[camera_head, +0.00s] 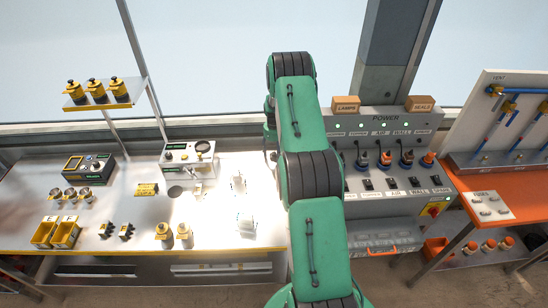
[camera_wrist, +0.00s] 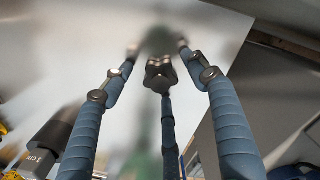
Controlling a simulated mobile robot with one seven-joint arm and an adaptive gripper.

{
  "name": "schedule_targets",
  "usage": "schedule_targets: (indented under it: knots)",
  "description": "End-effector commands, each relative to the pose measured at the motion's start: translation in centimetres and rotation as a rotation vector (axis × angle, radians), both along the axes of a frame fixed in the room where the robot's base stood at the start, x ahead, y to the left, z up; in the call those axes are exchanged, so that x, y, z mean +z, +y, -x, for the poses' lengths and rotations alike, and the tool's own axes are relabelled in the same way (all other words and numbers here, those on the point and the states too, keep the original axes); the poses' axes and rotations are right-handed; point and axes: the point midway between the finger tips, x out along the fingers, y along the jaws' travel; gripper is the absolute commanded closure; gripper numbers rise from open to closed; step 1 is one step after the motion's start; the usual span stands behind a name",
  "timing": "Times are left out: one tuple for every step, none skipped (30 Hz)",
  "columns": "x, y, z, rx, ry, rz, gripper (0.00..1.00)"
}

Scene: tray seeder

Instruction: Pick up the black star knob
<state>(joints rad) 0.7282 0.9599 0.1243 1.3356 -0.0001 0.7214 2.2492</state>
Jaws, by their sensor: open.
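My gripper (camera_wrist: 157,48) shows in the wrist view, its two blue ribbed outer fingers spread apart over a pale, shiny surface. A thinner blue finger stands between them. A dark, lobed shape (camera_wrist: 160,74) sits at the upper end of that middle finger; I cannot tell whether it is the black star knob or a joint of the finger. The area past the fingertips is blurred grey-green. In the head view my green arm hides my gripper, and I cannot make out the star knob there.
In the head view, a metal bench (camera_head: 120,240) holds yellow bins (camera_head: 66,234), small parts and a white instrument box (camera_head: 188,158). A grey power panel (camera_head: 385,180) stands right of my arm. A dark cylinder (camera_wrist: 55,130) lies at the lower left of the wrist view.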

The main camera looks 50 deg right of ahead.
Motion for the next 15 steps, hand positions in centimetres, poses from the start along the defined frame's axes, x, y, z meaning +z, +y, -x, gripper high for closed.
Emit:
schedule_targets:
  knots:
    - [0.01, -0.02, -0.01, 0.000, 0.000, 0.000, 0.41]
    - [0.02, -0.02, -0.01, 0.000, 0.000, 0.000, 0.41]
    - [0.02, -0.01, -0.01, 0.000, 0.000, 0.000, 0.41]
    - [0.02, -0.01, -0.01, 0.000, 0.000, 0.000, 0.41]
    - [0.02, -0.01, 0.00, 0.000, 0.000, 0.000, 0.41]
    - [0.02, 0.00, 0.00, 0.000, 0.000, 0.000, 0.41]
    - [0.02, -0.01, 0.00, 0.000, 0.000, 0.000, 0.41]
    - [0.02, 0.00, 0.00, 0.000, 0.000, 0.000, 0.41]
    - [0.02, 0.00, 0.00, 0.000, 0.000, 0.000, 0.41]
    - [0.02, 0.00, 0.01, 0.000, 0.000, 0.000, 0.41]
    - [0.02, 0.00, 0.01, 0.000, 0.000, 0.000, 0.41]
    - [0.02, 0.00, 0.01, 0.000, 0.000, 0.000, 0.41]
    - [0.02, 0.00, 0.01, 0.000, 0.000, 0.000, 0.41]
    - [0.02, 0.00, 0.01, 0.000, 0.000, 0.000, 0.41]
    - [0.02, 0.00, 0.00, 0.000, 0.000, 0.000, 0.47]
